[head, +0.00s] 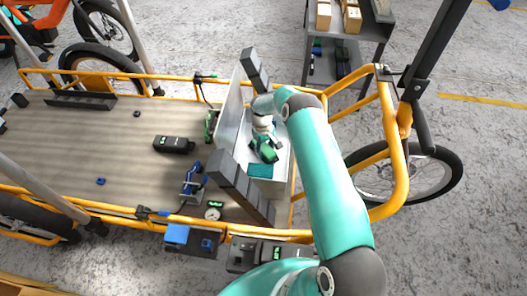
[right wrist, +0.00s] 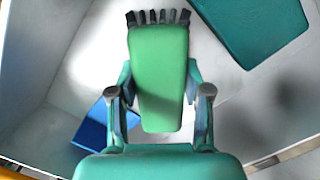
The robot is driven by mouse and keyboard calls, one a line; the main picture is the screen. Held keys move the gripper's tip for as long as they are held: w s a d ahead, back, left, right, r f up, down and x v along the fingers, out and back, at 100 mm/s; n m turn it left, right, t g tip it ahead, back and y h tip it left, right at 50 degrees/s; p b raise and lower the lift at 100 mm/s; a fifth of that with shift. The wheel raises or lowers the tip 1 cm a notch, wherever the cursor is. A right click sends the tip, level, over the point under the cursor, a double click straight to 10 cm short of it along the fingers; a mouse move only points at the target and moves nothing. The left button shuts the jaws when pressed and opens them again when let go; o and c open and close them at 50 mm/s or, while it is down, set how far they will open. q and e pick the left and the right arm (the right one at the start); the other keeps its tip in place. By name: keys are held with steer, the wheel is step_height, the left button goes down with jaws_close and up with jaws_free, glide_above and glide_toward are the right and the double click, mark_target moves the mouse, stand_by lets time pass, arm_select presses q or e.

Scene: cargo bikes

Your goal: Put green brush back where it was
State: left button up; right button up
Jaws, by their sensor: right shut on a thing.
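The green brush (right wrist: 160,75) is a flat green block with dark bristles along its top end in the right wrist view. My right gripper (right wrist: 161,92) is shut on it, one finger on each side. In the head view the right gripper (head: 265,150) reaches down into a light grey, open-topped bin (head: 281,176) on the cargo bike. The brush is over or in this bin; whether it touches the floor I cannot tell. My left gripper is not in view.
A teal block (head: 259,170) lies in the bin near the gripper and shows in the wrist view (right wrist: 252,25). A blue thing (right wrist: 92,132) is at lower left there. Left of the bin, the bike's deck (head: 90,135) holds a black device (head: 174,145) and a blue tool (head: 192,184).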

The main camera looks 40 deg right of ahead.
mark_target(263, 146)
steer(key=shift+f, duration=0.2)
steer(key=o, duration=1.1)
steer(key=shift+r, duration=0.1)
steer(key=shift+r, duration=0.15)
steer(key=r, duration=0.4)
steer(key=r+p, duration=0.1)
steer(key=r, duration=0.3)
steer(key=w+r, duration=0.1)
steer(key=r, duration=0.2)
steer(key=shift+w+r+p, duration=0.1)
steer(key=shift+r+p, duration=0.3)
steer(key=shift+d, duration=0.1)
